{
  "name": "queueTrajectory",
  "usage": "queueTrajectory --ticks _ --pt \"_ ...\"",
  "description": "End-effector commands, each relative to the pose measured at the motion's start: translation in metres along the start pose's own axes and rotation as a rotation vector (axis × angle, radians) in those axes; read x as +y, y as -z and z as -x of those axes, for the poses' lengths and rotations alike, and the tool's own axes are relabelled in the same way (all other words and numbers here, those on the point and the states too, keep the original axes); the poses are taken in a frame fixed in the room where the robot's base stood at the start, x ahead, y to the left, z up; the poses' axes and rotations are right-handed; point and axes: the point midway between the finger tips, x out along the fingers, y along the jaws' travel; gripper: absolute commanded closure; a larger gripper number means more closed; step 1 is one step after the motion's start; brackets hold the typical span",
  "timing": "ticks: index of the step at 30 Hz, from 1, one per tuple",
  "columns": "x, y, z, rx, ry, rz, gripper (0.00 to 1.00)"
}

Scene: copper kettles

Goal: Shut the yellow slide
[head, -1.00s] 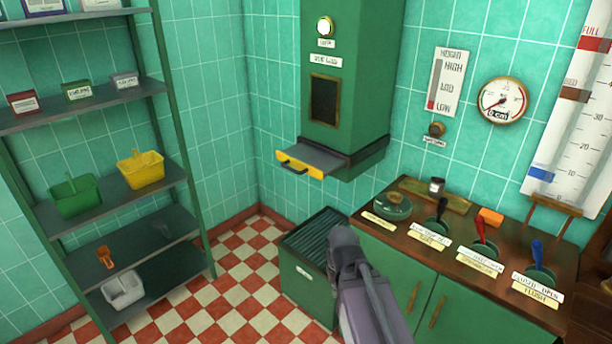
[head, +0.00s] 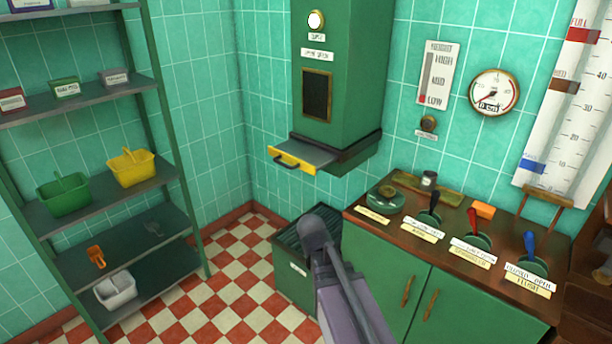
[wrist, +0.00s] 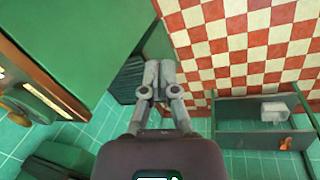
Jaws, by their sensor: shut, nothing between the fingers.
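The yellow slide (head: 303,153) is a grey plate with a yellow front and a dark handle. In the head view it sticks out to the left from the bottom of the green wall-mounted chute (head: 335,80). My gripper (wrist: 157,68) shows in the wrist view with its two grey fingers together and nothing between them. It is over the floor beside the green cabinet and is not touching the slide. In the head view my arm rises from the bottom, below the slide, and I cannot make out the fingertips there. The slide is not clearly visible in the wrist view.
A dark-topped green bin (head: 297,276) stands on the floor below the chute. To the right is a cabinet (head: 375,275) with several levers on its wooden top. A shelf rack (head: 150,243) with bins stands left. Checkered floor (head: 235,285) lies open between.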

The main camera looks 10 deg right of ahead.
Motion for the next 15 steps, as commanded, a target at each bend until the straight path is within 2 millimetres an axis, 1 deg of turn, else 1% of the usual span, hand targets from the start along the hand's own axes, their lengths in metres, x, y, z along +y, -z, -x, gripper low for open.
queueTrajectory --ticks 1,7,11,12,14,15 --pt "0.006 0.017 -0.006 0.000 -0.055 0.067 1.00" --pt "0.033 0.073 -0.009 -0.033 -0.324 0.394 1.00" --pt "0.046 0.113 -0.002 -0.092 -0.505 0.615 1.00" --pt "0.050 0.125 0.001 -0.114 -0.560 0.682 1.00" --pt "0.053 0.144 0.007 -0.156 -0.641 0.781 1.00" --pt "0.054 0.157 0.012 -0.186 -0.696 0.848 1.00"
